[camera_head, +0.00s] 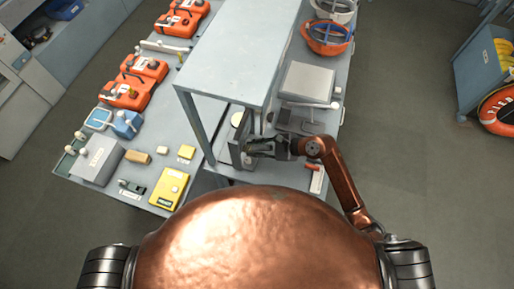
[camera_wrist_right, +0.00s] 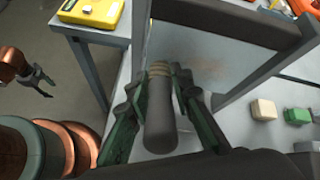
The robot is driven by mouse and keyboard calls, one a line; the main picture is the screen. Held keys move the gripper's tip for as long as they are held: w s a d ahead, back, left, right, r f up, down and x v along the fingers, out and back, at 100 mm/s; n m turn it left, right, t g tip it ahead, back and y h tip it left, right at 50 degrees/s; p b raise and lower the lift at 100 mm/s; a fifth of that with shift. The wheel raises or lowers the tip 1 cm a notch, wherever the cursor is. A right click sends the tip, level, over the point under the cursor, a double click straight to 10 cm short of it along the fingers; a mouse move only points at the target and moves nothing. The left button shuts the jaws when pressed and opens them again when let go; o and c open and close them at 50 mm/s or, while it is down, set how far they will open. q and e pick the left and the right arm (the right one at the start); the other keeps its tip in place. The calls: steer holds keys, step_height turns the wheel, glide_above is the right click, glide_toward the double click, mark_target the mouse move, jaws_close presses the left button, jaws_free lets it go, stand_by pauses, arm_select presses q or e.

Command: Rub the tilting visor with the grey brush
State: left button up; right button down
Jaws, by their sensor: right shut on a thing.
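My right gripper (camera_head: 262,147) is at the near end of the bench, beside an upright grey framed panel (camera_head: 236,143) that looks like the tilting visor. In the right wrist view its green-grey fingers (camera_wrist_right: 160,108) are shut around the grey brush (camera_wrist_right: 160,125). My left gripper (camera_wrist_right: 42,83) hangs at the left of the wrist view, apparently open and empty.
A grey raised shelf (camera_head: 240,45) stands over the bench beside my right gripper. A yellow case (camera_head: 169,187), small blocks and orange packs (camera_head: 128,92) lie to the left. A grey box (camera_head: 307,82) and an orange helmet (camera_head: 327,38) are to the right.

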steer(key=shift+w+a, duration=0.15)
steer(key=shift+a, duration=0.3)
stand_by(0.6)
steer(key=w+d+b, duration=0.1)
steer(key=w+b, duration=0.2)
steer(key=w+d+b, duration=0.1)
steer(key=w+b, duration=0.2)
steer(key=w, duration=0.1)
steer(key=w+d+b, duration=0.1)
steer(key=w+b, duration=0.2)
steer(key=shift+w+d, duration=0.25)
steer(key=shift+w, duration=0.15)
steer(key=shift+f+b, duration=0.1)
steer(key=shift+b, duration=0.25)
steer(key=shift+s+a+p, duration=0.25)
steer(key=shift+s+a, duration=0.15)
steer(key=shift+s, duration=0.85)
steer(key=shift+s+a+p, duration=0.2)
steer(key=shift+s+a, duration=0.15)
steer(key=shift+s, duration=0.9)
steer(key=shift+s+a+p, duration=0.25)
steer(key=shift+s+a, duration=0.15)
steer(key=shift+s, duration=0.85)
